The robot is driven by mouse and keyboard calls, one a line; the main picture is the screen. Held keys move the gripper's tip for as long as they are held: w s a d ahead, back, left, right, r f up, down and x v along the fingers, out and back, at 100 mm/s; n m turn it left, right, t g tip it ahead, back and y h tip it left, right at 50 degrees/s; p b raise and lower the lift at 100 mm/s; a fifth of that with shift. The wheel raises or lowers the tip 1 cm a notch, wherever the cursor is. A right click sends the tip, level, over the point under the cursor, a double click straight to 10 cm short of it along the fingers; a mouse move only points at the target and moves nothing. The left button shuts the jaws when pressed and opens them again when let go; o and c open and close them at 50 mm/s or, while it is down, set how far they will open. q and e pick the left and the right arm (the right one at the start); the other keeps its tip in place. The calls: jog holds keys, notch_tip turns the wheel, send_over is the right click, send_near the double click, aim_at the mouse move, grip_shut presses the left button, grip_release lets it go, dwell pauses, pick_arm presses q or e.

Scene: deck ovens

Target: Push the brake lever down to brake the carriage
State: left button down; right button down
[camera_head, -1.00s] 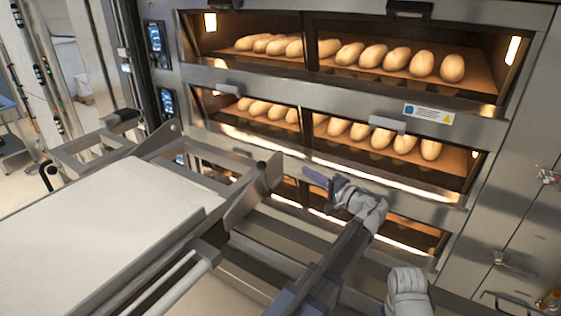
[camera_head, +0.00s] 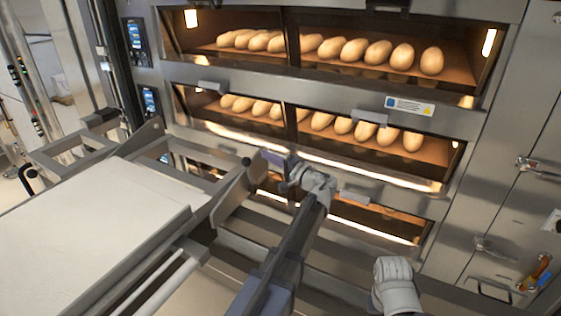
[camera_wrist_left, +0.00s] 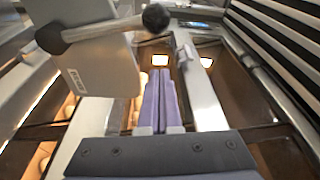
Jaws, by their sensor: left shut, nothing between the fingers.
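The brake lever's black ball knob (camera_head: 246,161) sits at the upper end of the carriage's side plate (camera_head: 232,192). In the left wrist view the lever (camera_wrist_left: 105,30) is a metal rod running across the top to its round black knob (camera_wrist_left: 155,18), beside a pale plate with a label. My left gripper (camera_head: 275,157) is just right of the knob in the head view. Its purple fingers (camera_wrist_left: 160,100) are shut and empty, pointing forward below the knob. No contact with the lever shows. My right gripper is not visible; only a grey part (camera_head: 396,285), probably my right arm, shows.
The carriage's pale loading belt (camera_head: 95,220) fills the left. Behind stands the deck oven with lit chambers of bread loaves (camera_head: 345,50) and projecting door handles (camera_head: 369,116). Metal rails pass beneath my left arm.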

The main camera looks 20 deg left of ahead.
pick_arm(q)
jog(key=shift+s+a+f, duration=0.15)
jog(key=shift+s+a, duration=0.25)
jog(key=shift+s, duration=0.35)
jog(key=shift+s+a+f, duration=0.1)
jog(key=shift+s+a, duration=0.3)
jog(key=shift+s, duration=0.3)
jog(key=s+f+n+g+y+b, duration=0.1)
jog(key=s+f+n+y+b, duration=0.1)
jog(key=s+f+n+b, duration=0.5)
jog(key=shift+s+a+f+n+g+y+b, duration=0.3)
jog(key=shift+s+a+n+g+b, duration=0.1)
jog(key=shift+s+n+b, duration=1.95)
jog(key=shift+w+n, duration=0.2)
jog(key=shift+n, duration=0.15)
